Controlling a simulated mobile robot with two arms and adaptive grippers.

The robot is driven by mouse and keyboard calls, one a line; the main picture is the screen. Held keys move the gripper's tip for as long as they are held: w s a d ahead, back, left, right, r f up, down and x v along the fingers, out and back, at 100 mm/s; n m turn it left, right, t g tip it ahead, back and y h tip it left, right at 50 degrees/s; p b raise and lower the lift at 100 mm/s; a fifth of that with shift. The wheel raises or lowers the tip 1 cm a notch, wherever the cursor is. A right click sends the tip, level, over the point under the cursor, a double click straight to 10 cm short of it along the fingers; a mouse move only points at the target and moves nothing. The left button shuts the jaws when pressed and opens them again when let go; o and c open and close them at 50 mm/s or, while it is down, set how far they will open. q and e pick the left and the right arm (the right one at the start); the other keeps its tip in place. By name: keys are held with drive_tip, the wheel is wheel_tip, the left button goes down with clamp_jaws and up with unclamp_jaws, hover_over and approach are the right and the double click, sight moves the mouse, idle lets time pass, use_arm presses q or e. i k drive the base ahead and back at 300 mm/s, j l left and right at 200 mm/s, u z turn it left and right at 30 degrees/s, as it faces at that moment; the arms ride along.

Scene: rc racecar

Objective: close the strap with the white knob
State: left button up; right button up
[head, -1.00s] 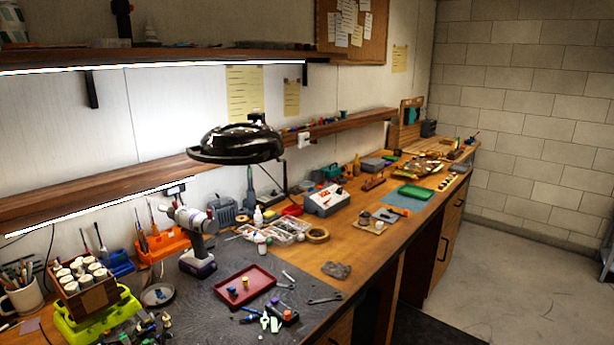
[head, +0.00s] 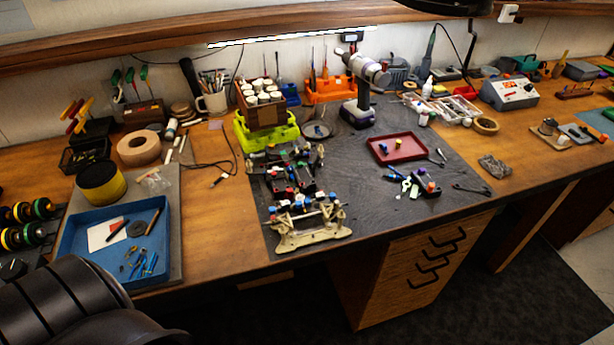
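The RC car chassis (head: 292,180) lies on the dark mat at the middle of the bench, with a beige end piece (head: 308,230) toward the bench's front edge. Small coloured knobs and dark blocks sit on the chassis. The strap and its white knob are too small to tell apart here, and I cannot tell whether a strap is open or closed. A dark rounded part of my own arm fills the lower left corner. Neither gripper's fingers are in view.
A red tray (head: 412,150) with a blue and a yellow knob is right of the chassis. Loose tools lie in front of it. A blue tray (head: 72,240) is at the left.

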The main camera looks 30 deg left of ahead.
sight(320, 164)
drive_tip(key=u, duration=0.5)
drive_tip(key=i+l+u, duration=0.1)
drive_tip(key=u, duration=0.4)
drive_tip(key=l+u, duration=0.15)
drive_tip(key=u, duration=0.35)
drive_tip(key=l+u, duration=0.3)
drive_tip(key=l, duration=0.2)
drive_tip(key=l+u, duration=0.25)
drive_tip(key=l, duration=0.25)
drive_tip(key=k+l+u, duration=0.15)
drive_tip(key=l+u, duration=0.15)
drive_tip(key=l, duration=0.2)
drive_tip(key=k+l+u, duration=0.15)
drive_tip(key=l+u, duration=0.15)
drive_tip(key=l, duration=0.15)
drive_tip(key=k+l, duration=0.1)
drive_tip(key=l, duration=0.2)
drive_tip(key=k+l, duration=0.15)
drive_tip(key=l, duration=0.2)
drive_tip(key=k+l, duration=0.1)
drive_tip(key=l, duration=0.5)
drive_tip(key=k+l+u, duration=0.15)
drive_tip(key=l, duration=0.1)
